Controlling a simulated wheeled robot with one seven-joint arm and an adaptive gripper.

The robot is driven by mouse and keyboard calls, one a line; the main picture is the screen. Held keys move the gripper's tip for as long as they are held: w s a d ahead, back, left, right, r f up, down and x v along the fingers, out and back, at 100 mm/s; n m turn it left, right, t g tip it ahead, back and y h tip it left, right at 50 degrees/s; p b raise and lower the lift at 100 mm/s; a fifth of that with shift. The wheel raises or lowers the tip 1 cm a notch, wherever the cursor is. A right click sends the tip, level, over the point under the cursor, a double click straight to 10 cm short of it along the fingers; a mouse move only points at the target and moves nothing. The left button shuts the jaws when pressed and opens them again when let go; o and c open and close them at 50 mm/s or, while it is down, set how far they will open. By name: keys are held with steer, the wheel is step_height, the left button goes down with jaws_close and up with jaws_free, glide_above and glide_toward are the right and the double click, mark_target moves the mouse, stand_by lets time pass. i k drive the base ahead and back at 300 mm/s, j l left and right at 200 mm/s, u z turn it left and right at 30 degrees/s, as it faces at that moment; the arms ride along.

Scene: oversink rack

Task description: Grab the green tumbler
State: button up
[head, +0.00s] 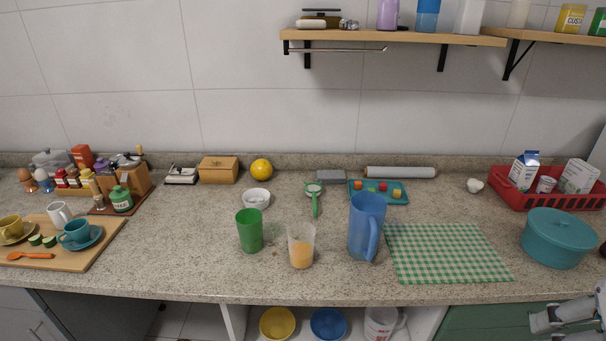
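The green tumbler (250,231) stands upright on the speckled counter (190,240), left of the middle. A clear glass (301,246) with an orange drink stands close to its right, a little nearer the front edge. Part of my arm shows at the bottom right corner, with my gripper (571,317) far from the tumbler, near the front edge. The picture does not show clearly whether its fingers are open or shut.
A tall blue pitcher (366,228) stands right of the glass. A white bowl (257,198) and a green-handled tool (315,201) lie behind. A checked cloth (448,253) and teal pot (558,239) are at right. The counter left of the tumbler is clear up to the wooden board (91,252).

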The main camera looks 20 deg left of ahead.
mark_target(251, 239)
steer(key=u, duration=1.1)
steer(key=i+j+z, duration=0.55)
steer(key=j+z, duration=0.3)
steer(key=i+j+z, duration=0.3)
steer(key=j, duration=0.25)
steer(key=k+l, duration=0.05)
steer(key=k, duration=0.05)
